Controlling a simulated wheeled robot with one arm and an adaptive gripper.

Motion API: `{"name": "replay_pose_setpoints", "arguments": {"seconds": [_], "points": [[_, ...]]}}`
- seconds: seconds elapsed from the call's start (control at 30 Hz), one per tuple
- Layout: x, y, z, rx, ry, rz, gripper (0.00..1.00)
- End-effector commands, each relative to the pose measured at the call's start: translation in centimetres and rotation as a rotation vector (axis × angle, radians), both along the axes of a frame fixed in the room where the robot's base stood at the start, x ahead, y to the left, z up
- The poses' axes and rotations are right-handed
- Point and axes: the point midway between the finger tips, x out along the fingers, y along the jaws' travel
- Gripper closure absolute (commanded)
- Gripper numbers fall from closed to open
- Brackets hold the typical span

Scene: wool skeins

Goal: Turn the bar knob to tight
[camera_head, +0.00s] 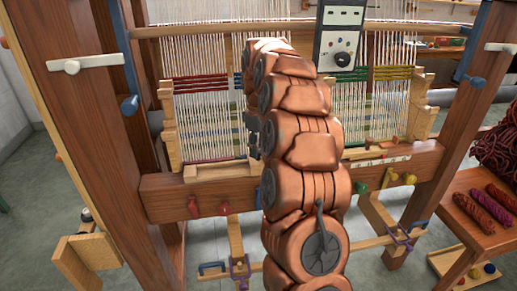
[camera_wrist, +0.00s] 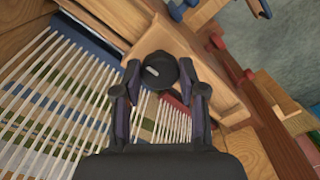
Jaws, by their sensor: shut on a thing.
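In the wrist view, a round black knob (camera_wrist: 158,72) with a short white mark on its face sits between the fingers of my gripper (camera_wrist: 160,66). The fingers are closed against its two sides. The white mark slants in this view. The knob is in front of a pale wooden part of the loom (camera_wrist: 205,75). In the head view, my copper-coloured arm covers the middle of the loom and hides the held knob. No tight label is readable near the knob.
The wooden loom frame (camera_head: 100,130) surrounds my arm, with white warp threads (camera_head: 205,125) behind it. A grey panel (camera_head: 326,48) with another black knob (camera_head: 343,59) stands at the top. Wool skeins (camera_head: 472,210) lie on a bench at right.

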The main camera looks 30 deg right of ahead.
Motion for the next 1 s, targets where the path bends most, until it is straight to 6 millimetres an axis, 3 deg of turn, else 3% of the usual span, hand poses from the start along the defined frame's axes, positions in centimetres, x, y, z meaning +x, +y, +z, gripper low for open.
{"name": "replay_pose_setpoints", "arguments": {"seconds": [0.47,0.5,0.73,1.0], "points": [[-0.11,-0.09,0.06,-0.001,0.002,-0.017,0.94],[-0.11,-0.09,0.06,-0.001,0.002,-0.016,0.58],[-0.05,-0.02,0.03,0.000,0.001,-0.015,0.34],[-0.02,0.00,0.02,0.000,0.000,-0.014,0.34]]}}
